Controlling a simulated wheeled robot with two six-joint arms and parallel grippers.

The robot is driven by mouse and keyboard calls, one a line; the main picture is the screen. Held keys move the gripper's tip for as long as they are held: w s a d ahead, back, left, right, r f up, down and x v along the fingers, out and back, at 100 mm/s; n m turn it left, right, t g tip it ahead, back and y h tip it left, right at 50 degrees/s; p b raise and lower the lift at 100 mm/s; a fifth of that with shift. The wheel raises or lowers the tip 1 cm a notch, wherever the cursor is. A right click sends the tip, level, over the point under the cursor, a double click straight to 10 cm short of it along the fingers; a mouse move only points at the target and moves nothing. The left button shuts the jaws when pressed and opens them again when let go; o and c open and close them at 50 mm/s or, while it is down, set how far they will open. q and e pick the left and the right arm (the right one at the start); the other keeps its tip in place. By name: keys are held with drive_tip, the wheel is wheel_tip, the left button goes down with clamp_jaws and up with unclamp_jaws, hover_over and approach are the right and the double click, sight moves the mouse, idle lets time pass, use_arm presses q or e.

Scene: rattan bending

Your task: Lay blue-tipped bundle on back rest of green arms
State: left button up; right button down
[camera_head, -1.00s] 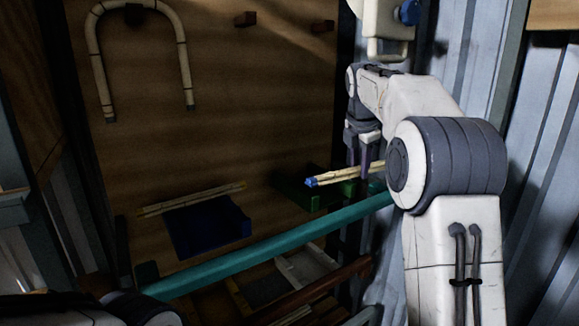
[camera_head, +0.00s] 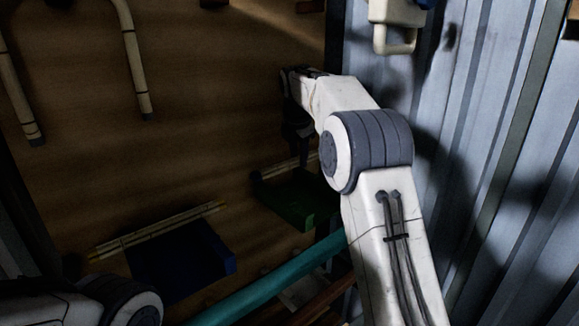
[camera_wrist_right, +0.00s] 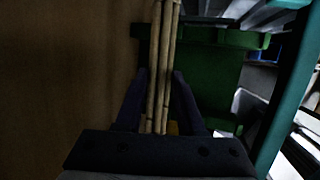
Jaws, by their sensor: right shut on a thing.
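My right gripper (camera_head: 302,152) is at the wooden wall, above the green arms (camera_head: 295,203); it is dark and partly hidden by my arm. In the right wrist view, the right gripper (camera_wrist_right: 160,95) is shut on a bundle of pale rattan sticks (camera_wrist_right: 163,50). The bundle (camera_head: 285,166) also shows faintly in the head view, along the back of the green arms near the wall. Whether it touches them is not clear. Its blue tip cannot be made out. The green arms (camera_wrist_right: 212,80) lie just right of the bundle in the wrist view. My left gripper is out of view.
Blue arms (camera_head: 185,265) with another rattan bundle (camera_head: 160,231) along their back are on the left. A teal bar (camera_head: 275,282) crosses in front. A bent rattan hoop (camera_head: 133,60) hangs on the wall (camera_head: 200,130). Corrugated metal (camera_head: 480,150) stands at the right.

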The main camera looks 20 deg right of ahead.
drive_tip(key=f, duration=0.1)
drive_tip(key=w+a+f+p, duration=0.1)
drive_tip(key=f, duration=0.1)
drive_tip(key=w+a+f, duration=0.1)
drive_tip(key=shift+f+p, duration=0.35)
drive_tip(key=shift+p, duration=0.05)
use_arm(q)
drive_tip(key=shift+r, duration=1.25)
use_arm(e)
drive_tip(key=shift+f, duration=0.5)
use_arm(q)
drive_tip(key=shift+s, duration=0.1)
use_arm(e)
drive_tip(key=c, duration=0.5)
unclamp_jaws()
use_arm(q)
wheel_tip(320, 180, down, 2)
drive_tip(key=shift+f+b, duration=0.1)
drive_tip(key=shift+b, duration=1)
use_arm(e)
drive_tip(key=v, duration=1.2)
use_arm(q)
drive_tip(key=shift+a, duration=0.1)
use_arm(e)
drive_tip(key=shift+a, duration=0.1)
